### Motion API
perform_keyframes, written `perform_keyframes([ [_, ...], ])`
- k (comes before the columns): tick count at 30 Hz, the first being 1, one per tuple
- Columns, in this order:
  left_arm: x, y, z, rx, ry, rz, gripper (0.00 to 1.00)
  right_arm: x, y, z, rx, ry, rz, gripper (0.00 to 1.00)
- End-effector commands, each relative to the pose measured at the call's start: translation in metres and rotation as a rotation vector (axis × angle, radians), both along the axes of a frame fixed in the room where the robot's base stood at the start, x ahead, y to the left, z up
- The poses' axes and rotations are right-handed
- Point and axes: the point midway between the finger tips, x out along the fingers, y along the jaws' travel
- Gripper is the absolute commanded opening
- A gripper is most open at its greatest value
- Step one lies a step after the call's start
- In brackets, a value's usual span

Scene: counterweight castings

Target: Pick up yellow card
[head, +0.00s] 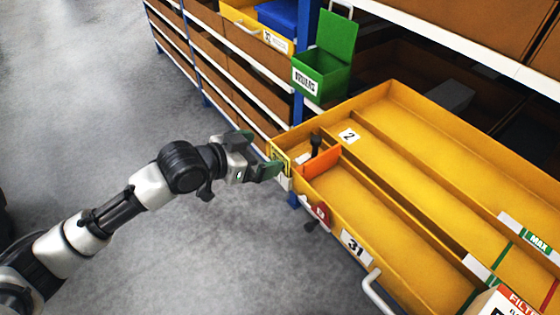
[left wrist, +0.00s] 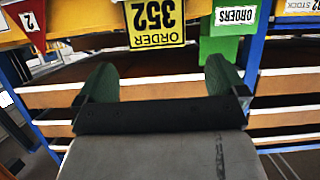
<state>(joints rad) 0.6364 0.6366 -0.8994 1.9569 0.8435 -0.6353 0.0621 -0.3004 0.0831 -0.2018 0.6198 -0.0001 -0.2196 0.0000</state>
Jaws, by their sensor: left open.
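The yellow card (left wrist: 155,22) reads ORDER 352, upside down in the left wrist view, and stands just beyond my left gripper's fingers. In the head view the card (head: 281,156) is at the left corner of the yellow drawer (head: 392,222), partly hidden by the gripper. My left gripper (head: 260,154) is open and empty, close to the card. In the left wrist view its two dark fingers (left wrist: 161,78) are spread, with the card above the gap between them. My right gripper is not in view.
A green box (head: 318,72) with a raised lid hangs by a blue post behind the drawer. An orange divider (head: 322,162) stands in the drawer's near compartment. A red tag (head: 321,213) and a handle are on the drawer front. Grey floor lies clear at left.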

Motion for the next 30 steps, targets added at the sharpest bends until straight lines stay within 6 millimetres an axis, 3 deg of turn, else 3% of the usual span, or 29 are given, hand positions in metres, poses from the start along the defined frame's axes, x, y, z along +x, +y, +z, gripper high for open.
perform_keyframes([
  [4,0.008,-0.02,-0.007,-0.002,0.006,-0.001,1.0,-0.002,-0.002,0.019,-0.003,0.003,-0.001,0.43],
  [9,0.018,-0.033,-0.017,-0.001,0.001,0.0,1.0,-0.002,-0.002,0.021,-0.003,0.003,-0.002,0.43],
  [17,0.02,-0.034,-0.019,0.0,0.0,0.0,1.0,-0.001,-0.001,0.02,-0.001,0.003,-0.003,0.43],
  [27,0.02,-0.034,-0.019,-0.001,0.001,0.0,0.49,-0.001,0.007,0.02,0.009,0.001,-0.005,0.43],
  [30,0.02,-0.034,-0.019,-0.001,0.001,0.0,0.4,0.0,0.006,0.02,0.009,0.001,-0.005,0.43],
])
